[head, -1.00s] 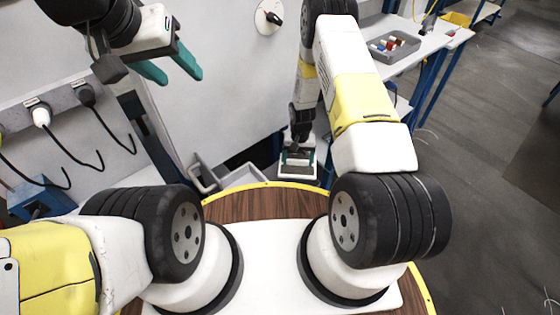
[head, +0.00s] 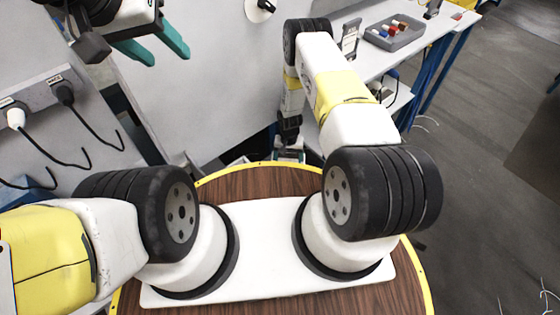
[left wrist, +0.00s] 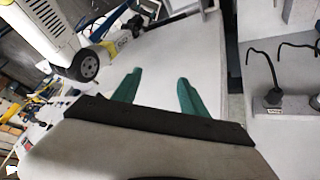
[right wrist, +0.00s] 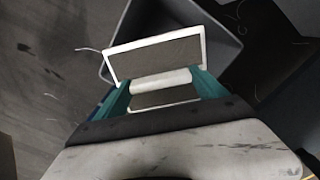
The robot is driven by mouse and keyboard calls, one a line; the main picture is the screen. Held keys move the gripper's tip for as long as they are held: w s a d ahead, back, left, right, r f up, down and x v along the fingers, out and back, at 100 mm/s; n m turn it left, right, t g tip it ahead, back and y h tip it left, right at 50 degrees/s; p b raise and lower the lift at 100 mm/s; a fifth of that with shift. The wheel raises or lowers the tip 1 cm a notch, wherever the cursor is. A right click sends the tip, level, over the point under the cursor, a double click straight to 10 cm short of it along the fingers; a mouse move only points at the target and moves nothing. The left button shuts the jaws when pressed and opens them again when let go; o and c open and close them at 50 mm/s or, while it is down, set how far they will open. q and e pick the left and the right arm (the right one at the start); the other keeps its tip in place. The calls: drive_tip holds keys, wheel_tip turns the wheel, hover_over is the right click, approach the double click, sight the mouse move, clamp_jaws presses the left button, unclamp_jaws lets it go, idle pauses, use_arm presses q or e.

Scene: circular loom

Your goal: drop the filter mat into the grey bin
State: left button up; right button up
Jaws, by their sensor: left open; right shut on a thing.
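The filter mat (right wrist: 158,58) is a grey panel in a white frame. In the right wrist view, my right gripper (right wrist: 160,88) is shut on it, with a teal finger at each side. The grey bin (right wrist: 165,15) shows behind the mat, which overlaps its opening and hides part of it. The height of the mat relative to the bin rim is unclear. In the head view, my right gripper (head: 290,153) is low beyond the round base. My left gripper (head: 150,48) is open and empty at upper left; its spread fingers also show in the left wrist view (left wrist: 157,95).
A white table (head: 440,45) at upper right bears a grey tray (head: 400,40) with small coloured items. A wall panel with plugs and hanging cables (head: 62,92) is at the left. Dark floor at the right is mostly clear.

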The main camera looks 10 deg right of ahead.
drive_tip(key=shift+f, duration=0.4)
drive_tip(key=o, duration=1.3)
drive_tip(key=shift+r, duration=0.1)
wheel_tip(320, 180, up, 8)
drive_tip(key=shift+f, duration=0.15)
drive_tip(key=shift+s, duration=0.15)
